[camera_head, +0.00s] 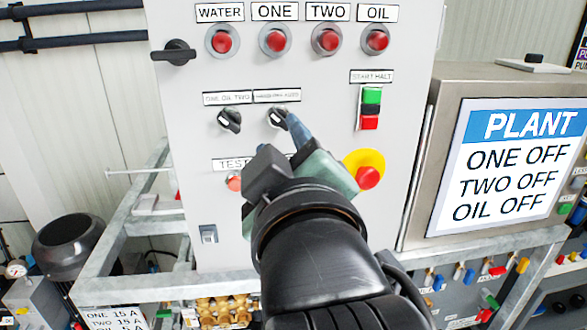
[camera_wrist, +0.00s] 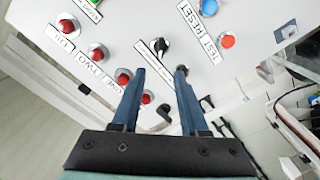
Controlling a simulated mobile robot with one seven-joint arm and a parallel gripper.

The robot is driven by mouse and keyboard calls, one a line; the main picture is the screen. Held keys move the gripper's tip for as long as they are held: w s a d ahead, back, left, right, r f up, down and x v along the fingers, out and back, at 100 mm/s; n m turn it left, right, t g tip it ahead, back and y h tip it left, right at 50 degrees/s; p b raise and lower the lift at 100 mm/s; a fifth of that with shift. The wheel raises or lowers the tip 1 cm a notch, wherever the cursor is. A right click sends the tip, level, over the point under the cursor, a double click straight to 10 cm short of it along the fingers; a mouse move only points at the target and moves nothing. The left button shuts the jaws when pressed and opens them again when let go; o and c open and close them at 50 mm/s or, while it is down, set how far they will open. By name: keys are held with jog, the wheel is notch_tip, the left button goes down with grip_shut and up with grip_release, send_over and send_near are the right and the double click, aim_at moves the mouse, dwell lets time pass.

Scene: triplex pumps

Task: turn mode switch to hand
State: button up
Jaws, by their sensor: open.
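The mode switch is the right-hand black rotary knob (camera_head: 277,118) on the grey panel, under a small label too blurred to read surely. Its pale mark shows, but I cannot tell which position it points to. My gripper (camera_head: 291,119) has its blue fingers close to this knob, in front of its right side. In the wrist view the knob (camera_wrist: 160,45) lies beyond and between the two open fingertips (camera_wrist: 160,71). The fingers look empty. The left-hand knob, labelled ONE OIL TWO (camera_head: 229,120), is partly hidden behind the right fingertip in the wrist view (camera_wrist: 181,71).
Four red lamps cross the panel top, among them the ONE lamp (camera_head: 275,41). A black handle (camera_head: 175,52) sticks out at the left edge. A green and red start-halt button (camera_head: 371,108) and a red emergency stop (camera_head: 368,177) are right of my gripper. My arm hides the lower panel.

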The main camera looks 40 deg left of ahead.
jog(key=shift+b+v, duration=2.2)
jog(key=shift+b, duration=1.3)
jog(key=w+d+r+m+t+h+p, duration=0.3)
jog(key=w+d+r+m+t+p, duration=0.2)
jog(key=d+r+m+t, duration=0.4)
jog(key=s+d+r+m+t+h+p, duration=0.1)
jog(key=d+r+m+t+h, duration=0.2)
jog(key=d+r+m+h, duration=0.1)
jog(key=s+d+r+m+t+h+p, duration=0.1)
jog(key=d+r+m+t+h, duration=0.2)
jog(key=d+m+h, duration=0.3)
jog(key=shift+d+r+t+h+p, duration=0.35)
jog(key=shift+d+t+h+p, duration=0.05)
jog(key=shift+d, duration=0.8)
